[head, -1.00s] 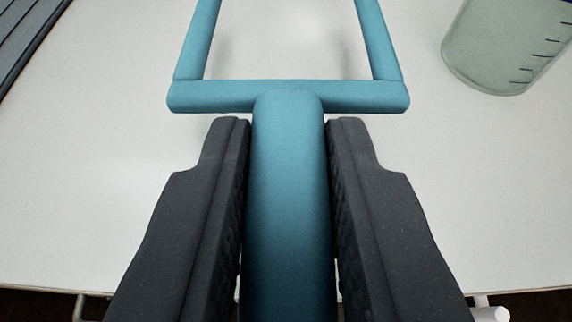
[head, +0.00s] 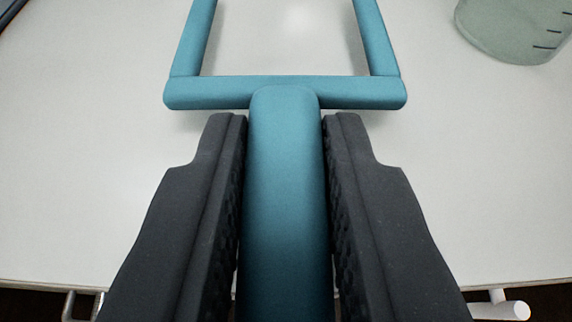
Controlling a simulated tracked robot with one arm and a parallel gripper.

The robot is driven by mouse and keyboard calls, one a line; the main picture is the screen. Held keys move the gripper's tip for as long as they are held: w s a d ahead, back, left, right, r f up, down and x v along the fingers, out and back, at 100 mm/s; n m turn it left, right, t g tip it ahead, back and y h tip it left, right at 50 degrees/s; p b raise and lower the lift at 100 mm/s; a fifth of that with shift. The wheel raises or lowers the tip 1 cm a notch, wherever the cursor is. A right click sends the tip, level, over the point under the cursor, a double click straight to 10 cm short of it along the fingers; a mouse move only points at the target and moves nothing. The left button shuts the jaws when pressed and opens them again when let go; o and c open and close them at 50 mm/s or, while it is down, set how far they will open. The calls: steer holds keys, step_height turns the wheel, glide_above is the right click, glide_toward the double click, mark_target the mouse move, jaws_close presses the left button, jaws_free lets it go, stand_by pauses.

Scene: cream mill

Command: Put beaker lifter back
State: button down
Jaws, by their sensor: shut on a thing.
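The beaker lifter (head: 284,180) is a teal tool with a thick straight handle, a crossbar and two prongs that run out of the top of the view. My gripper (head: 284,125) is shut on its handle, one dark finger on each side, just behind the crossbar. The lifter is held over a white tabletop (head: 90,170). The ends of its prongs are out of view. No resting place for the lifter can be made out.
A translucent greenish beaker (head: 510,28) with dark graduation marks stands at the upper right, partly cut off. A dark object (head: 8,10) shows at the upper left corner. The table's near edge runs along the bottom, with a white rounded bar (head: 500,308) below it.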

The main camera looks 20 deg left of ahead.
steer(key=shift+f, duration=0.2)
steer(key=c, duration=1.2)
jaws_free()
steer(key=shift+s, duration=0.15)
steer(key=v, duration=1.3)
steer(key=shift+s, duration=0.2)
steer(key=d+r+m+t+h, duration=0.1)
steer(key=d+r+h, duration=0.15)
steer(key=r, duration=1.15)
steer(key=d+r+m+t+h, duration=0.1)
steer(key=r+h, duration=0.2)
steer(key=r, duration=1.1)
steer(key=s+a+r, duration=0.5)
steer(key=s+r, duration=0.4)
steer(key=r, duration=0.3)
steer(key=s+a+r+m+y, duration=0.1)
steer(key=s+a+r, duration=0.4)
steer(key=s+r, duration=0.4)
step_height(320, 180, up, 3)
steer(key=shift+r+m+t, duration=0.25)
steer(key=shift+m+t, duration=0.05)
